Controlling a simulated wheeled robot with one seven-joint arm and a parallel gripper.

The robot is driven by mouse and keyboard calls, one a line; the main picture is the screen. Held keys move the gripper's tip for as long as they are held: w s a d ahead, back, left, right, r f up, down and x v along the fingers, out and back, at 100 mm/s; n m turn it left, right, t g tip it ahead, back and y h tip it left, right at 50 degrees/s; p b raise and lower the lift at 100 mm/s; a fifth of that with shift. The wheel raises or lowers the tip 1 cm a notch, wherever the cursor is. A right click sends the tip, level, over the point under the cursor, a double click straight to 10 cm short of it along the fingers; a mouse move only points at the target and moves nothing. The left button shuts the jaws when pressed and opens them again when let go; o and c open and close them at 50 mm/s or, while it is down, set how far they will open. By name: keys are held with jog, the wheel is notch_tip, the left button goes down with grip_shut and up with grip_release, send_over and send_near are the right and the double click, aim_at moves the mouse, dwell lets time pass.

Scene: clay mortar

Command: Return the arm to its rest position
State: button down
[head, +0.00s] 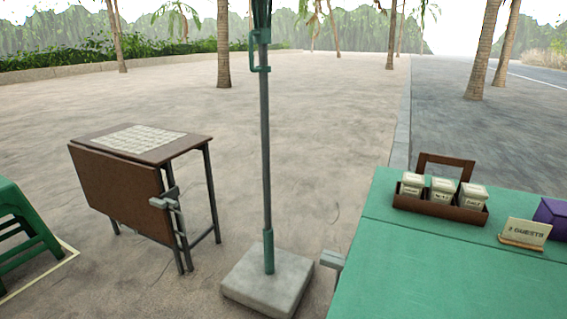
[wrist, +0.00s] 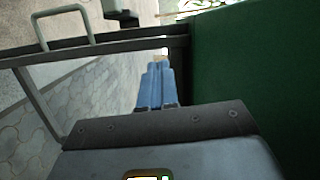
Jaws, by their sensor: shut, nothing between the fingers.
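My gripper (wrist: 155,72) shows in the wrist view, with its two blue fingers side by side, shut and empty. A dark green panel (wrist: 250,75) fills the right of that view, close beside the fingers; I cannot tell whether they touch it. A grey metal frame (wrist: 38,105) runs along the left and across the top, past the fingertips. Neither my gripper nor the arm shows in the head view.
A green table (head: 440,280) at the right bears a brown caddy (head: 440,208) with three jars, a small sign (head: 525,233) and a purple box (head: 555,215). An umbrella pole (head: 266,160) stands in a block (head: 245,290). A brown folding table (head: 115,185) and green stool (head: 30,230) stand left.

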jog(key=s+d+f+n+y, duration=0.1)
jog(key=s+d+n+y, duration=0.2)
jog(key=s+n, duration=1.05)
jog(key=s+a+r+n+g+y, duration=0.1)
jog(key=s+r, duration=0.2)
jog(key=s, duration=1)
jog(key=s+a+r+n+y, duration=0.1)
jog(key=s+a+r+n, duration=0.15)
jog(key=s, duration=0.95)
jog(key=s+a+r+n+g, duration=0.1)
jog(key=s+a+r+n, duration=0.15)
jog(key=s+r, duration=0.65)
notch_tip(320, 180, up, 17)
jog(key=p, duration=1.6)
jog(key=shift+s+d+n+g, duration=0.15)
jog(key=shift+s+n+g, duration=0.15)
jog(key=shift+n, duration=0.15)
jog(key=shift+w, duration=0.1)
